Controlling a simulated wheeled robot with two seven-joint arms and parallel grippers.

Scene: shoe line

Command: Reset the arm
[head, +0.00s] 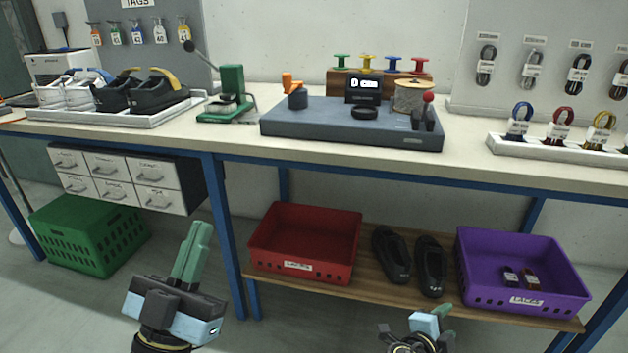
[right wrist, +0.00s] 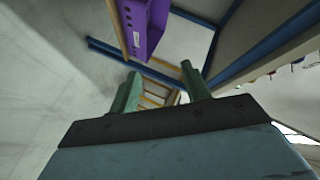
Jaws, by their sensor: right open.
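My left gripper (head: 198,232) is at the lower left in the head view, pointing up in front of the bench. Its green fingers overlap in this view, so I cannot tell whether they are apart. No object shows in it. My right gripper (head: 434,316) is at the bottom edge of the head view, below the lower shelf and partly cut off. In the right wrist view its two green fingers (right wrist: 158,82) stand apart with nothing between them.
The bench top (head: 470,160) holds a grey device station (head: 340,133), a green press (head: 232,90) and a shoe tray (head: 110,117). Below are a red crate (head: 305,245), black shoes (head: 430,268) and a purple crate (head: 520,255); a green crate (head: 85,240) stands on the floor.

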